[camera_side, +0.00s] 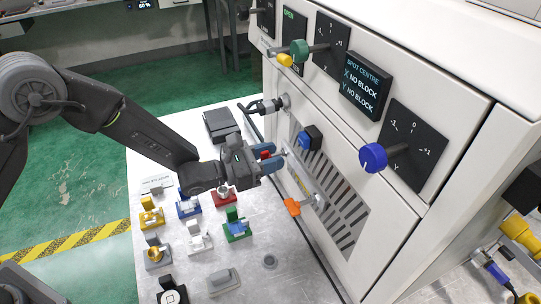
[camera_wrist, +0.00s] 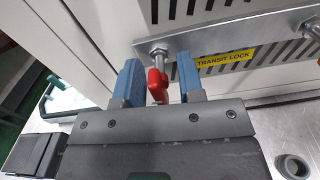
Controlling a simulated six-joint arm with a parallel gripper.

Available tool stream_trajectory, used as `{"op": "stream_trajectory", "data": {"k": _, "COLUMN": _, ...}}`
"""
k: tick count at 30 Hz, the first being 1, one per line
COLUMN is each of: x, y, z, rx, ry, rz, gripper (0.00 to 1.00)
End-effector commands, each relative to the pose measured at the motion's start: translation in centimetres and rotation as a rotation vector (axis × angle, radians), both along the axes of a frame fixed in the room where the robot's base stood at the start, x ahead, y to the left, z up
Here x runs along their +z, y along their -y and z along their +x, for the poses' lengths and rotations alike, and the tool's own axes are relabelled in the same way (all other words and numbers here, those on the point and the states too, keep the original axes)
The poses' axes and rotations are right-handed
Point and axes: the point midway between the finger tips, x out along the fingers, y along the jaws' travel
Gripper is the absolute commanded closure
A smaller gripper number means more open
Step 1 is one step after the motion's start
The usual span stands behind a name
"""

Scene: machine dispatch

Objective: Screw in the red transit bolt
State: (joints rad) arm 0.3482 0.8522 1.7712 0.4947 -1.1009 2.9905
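The red transit bolt (camera_wrist: 158,85) has a winged red head and a metal shank that reaches up to the left end of the metal bar (camera_wrist: 230,40), by the yellow "TRANSIT LOCK" label (camera_wrist: 225,58). My gripper (camera_wrist: 160,82) has its two blue fingers on either side of the red head, with a visible gap at least on the right, so it looks open. In the side view my gripper (camera_side: 270,162) is at the machine's front, and the red head (camera_side: 265,155) shows between its fingers. How deep the shank sits is unclear.
An orange knob (camera_side: 292,207) is at the bar's lower end. A blue knob (camera_side: 372,157), a green knob (camera_side: 299,49) and the display (camera_side: 366,84) reading "NO BLOCK" are on the machine. Several coloured fixtures, including a green one (camera_side: 237,228), stand on the table below.

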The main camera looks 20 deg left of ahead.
Motion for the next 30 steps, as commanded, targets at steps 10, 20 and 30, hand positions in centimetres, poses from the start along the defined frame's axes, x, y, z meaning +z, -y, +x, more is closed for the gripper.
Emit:
{"op": "stream_trajectory", "data": {"k": 10, "x": 0.1, "y": -0.6, "z": -0.6, "rx": 0.002, "ry": 0.001, "rz": -0.001, "gripper": 0.65}}
{"op": "stream_trajectory", "data": {"k": 20, "x": 4.1, "y": -2.1, "z": -2.1, "rx": -0.001, "ry": 0.007, "rz": -0.003, "gripper": 0.65}}
{"op": "stream_trajectory", "data": {"k": 30, "x": 7.1, "y": -2.1, "z": -2.1, "rx": -0.001, "ry": 0.001, "rz": 0.000, "gripper": 0.65}}
